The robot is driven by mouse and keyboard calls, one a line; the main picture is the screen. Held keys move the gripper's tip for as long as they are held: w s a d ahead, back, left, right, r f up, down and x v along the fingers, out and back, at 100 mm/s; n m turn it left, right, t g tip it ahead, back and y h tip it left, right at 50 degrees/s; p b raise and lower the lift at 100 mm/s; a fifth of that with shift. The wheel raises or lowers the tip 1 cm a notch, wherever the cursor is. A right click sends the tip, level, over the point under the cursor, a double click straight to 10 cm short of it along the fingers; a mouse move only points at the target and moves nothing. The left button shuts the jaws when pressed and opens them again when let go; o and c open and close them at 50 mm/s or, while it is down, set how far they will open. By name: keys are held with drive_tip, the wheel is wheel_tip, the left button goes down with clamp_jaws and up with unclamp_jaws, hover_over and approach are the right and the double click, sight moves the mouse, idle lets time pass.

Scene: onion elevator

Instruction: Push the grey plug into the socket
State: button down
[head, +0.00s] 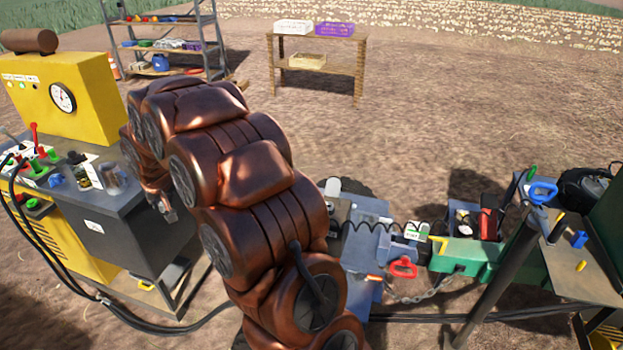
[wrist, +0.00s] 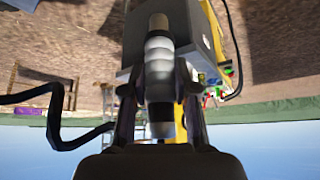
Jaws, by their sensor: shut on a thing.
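My gripper (wrist: 160,112) is shut on a pale grey, ribbed cylinder, which looks like the grey plug (wrist: 159,70). The plug lies lengthwise between the two dark fingers in the wrist view, with a tan end piece (wrist: 158,23) at its far end. Behind it is a dark grey box (wrist: 137,55). I cannot tell whether the plug touches that box, and I cannot make out the socket. In the head view my gripper (head: 165,205) shows only partly, below my copper arm, beside the grey cabinet (head: 135,250) of the yellow machine.
The yellow machine (head: 75,98) with a gauge stands at left, with levers and jars on its top. Black hoses (head: 60,260) run down its side. A blue-grey bench unit (head: 365,238) and a green toolbox (head: 465,252) stand at right. Open ground lies behind.

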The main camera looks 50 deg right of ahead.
drive_tip(key=w+d+f+m+g+h+b, duration=0.1)
drive_tip(key=d+f+m+b, duration=0.15)
drive_tip(key=d, duration=0.85)
drive_tip(key=d+f+m+g+h+b, duration=0.1)
drive_tip(key=d+f+m+h, duration=0.15)
drive_tip(key=d, duration=0.95)
drive_tip(key=w+d+f+m+g+h+b, duration=0.1)
drive_tip(key=d+f+m, duration=0.3)
drive_tip(key=d, duration=0.7)
drive_tip(key=s+d+f+m+g+b, duration=0.2)
drive_tip(key=s+d+f+m, duration=0.25)
drive_tip(key=s+d, duration=0.5)
drive_tip(key=s+d+f+m+g+b, duration=0.2)
drive_tip(key=s+d+f+m, duration=0.3)
drive_tip(key=d, duration=0.8)
wheel_tip(320, 180, down, 6)
drive_tip(key=s+n, duration=0.1)
drive_tip(key=shift+s+d+g, duration=0.25)
drive_tip(key=shift+g, duration=0.05)
drive_tip(key=shift+a+f+h+b, duration=0.15)
drive_tip(key=shift+f+h+b, duration=0.15)
drive_tip(key=shift+b, duration=1.4)
drive_tip(key=shift+f+b, duration=1.8)
drive_tip(key=shift+b, duration=0.2)
